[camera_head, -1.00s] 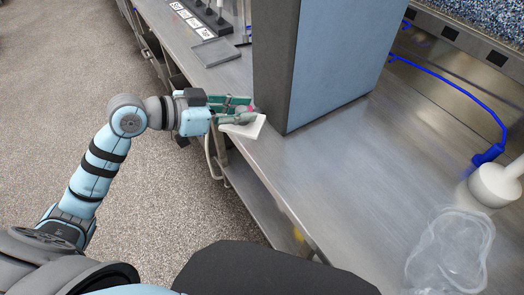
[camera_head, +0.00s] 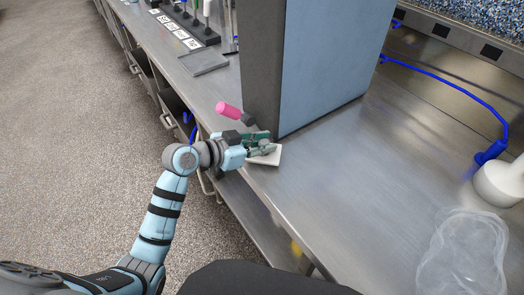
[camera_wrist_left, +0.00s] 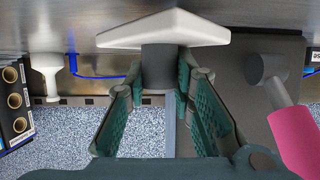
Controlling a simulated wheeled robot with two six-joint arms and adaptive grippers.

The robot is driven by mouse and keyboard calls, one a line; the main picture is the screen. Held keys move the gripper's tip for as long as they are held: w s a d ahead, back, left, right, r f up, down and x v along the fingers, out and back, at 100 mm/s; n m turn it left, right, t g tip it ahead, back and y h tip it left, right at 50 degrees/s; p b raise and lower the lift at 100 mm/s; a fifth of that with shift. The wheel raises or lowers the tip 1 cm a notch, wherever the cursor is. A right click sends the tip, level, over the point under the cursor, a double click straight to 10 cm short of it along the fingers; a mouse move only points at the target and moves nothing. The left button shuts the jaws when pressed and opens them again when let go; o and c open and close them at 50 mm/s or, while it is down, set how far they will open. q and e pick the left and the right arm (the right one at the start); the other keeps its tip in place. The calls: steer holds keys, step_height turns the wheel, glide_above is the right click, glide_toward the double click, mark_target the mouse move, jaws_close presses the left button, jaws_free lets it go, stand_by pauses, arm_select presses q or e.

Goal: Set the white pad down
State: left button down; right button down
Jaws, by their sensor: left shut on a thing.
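In the left wrist view, the gripper's green fingers (camera_wrist_left: 162,75) flank the dark grey stub, and the pad (camera_wrist_left: 165,28) lies against the bench surface in the picture. I cannot tell whether the pad touches the bench (camera_head: 340,170). The gripper partly hides the pad in the head view. My right gripper is not in view.
The tall grey-blue cabinet (camera_head: 330,60) stands beside the pad. A pink-handled thing (camera_head: 228,109) is close behind the gripper. A clear container (camera_head: 462,255), a white stemmed object (camera_head: 497,182) and a blue cable (camera_head: 455,90) are at the right. The bench middle is clear.

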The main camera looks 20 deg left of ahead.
arm_select(q)
steer(key=shift+f, duration=0.85)
steer(key=shift+a+r, duration=0.1)
steer(key=shift+r, duration=0.05)
steer(key=c, duration=1.4)
jaws_free()
steer(key=shift+o, duration=0.2)
steer(key=shift+s+a, duration=0.1)
steer(key=shift+s, duration=0.05)
steer(key=p+v, duration=0.2)
steer(key=v, duration=0.9)
steer(key=shift+s+a+p, duration=0.15)
steer(key=shift+s+p, duration=0.05)
steer(key=shift+p, duration=0.15)
